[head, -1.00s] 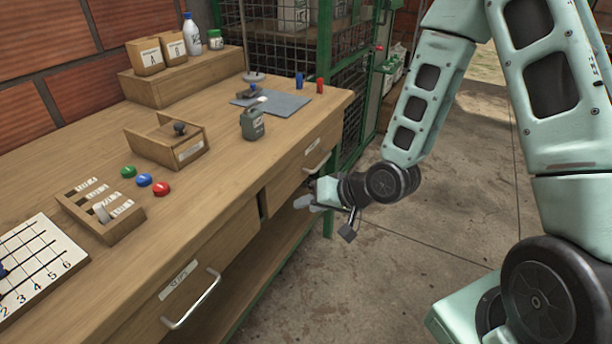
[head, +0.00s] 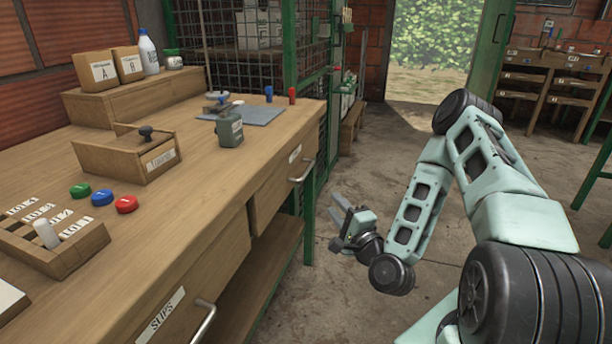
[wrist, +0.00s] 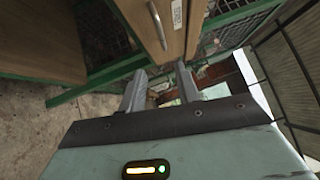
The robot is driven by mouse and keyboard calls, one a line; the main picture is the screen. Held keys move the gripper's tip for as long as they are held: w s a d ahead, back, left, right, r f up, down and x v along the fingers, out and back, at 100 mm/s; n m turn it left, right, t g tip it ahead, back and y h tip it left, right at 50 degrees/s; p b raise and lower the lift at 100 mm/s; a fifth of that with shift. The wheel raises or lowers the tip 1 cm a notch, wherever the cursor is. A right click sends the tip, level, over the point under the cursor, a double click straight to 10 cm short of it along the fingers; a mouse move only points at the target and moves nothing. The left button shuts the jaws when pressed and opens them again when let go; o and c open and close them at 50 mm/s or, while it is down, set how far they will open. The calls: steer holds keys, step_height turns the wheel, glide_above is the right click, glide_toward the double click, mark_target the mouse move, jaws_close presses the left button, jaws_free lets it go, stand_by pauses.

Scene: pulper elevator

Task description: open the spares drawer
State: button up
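The far drawer (head: 272,190) of the wooden workbench has a bar handle (head: 302,172) and a small label too small to read; its front looks flush with the bench. The nearer drawer (head: 178,318) is labelled SLIPS. My gripper (head: 337,209) is in front of the bench, to the right of and below the far drawer's handle, apart from it. Its two fingers are spread with nothing between them. In the wrist view, a drawer handle (wrist: 157,25) and a label (wrist: 177,13) show above the open fingers (wrist: 161,90).
A green bench leg (head: 309,230) and mesh cage (head: 250,50) stand close by. The concrete floor (head: 330,290) is free around my arm.

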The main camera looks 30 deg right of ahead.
mark_target(308, 168)
steer(key=w+b, duration=0.2)
steer(key=w, duration=0.3)
steer(key=w+d+r+b, duration=0.1)
steer(key=w+b, duration=0.2)
steer(key=w, duration=0.2)
steer(key=w+d+r+b, duration=0.1)
steer(key=w+b, duration=0.2)
steer(key=w, duration=0.3)
steer(key=shift+r, duration=0.25)
jaws_close()
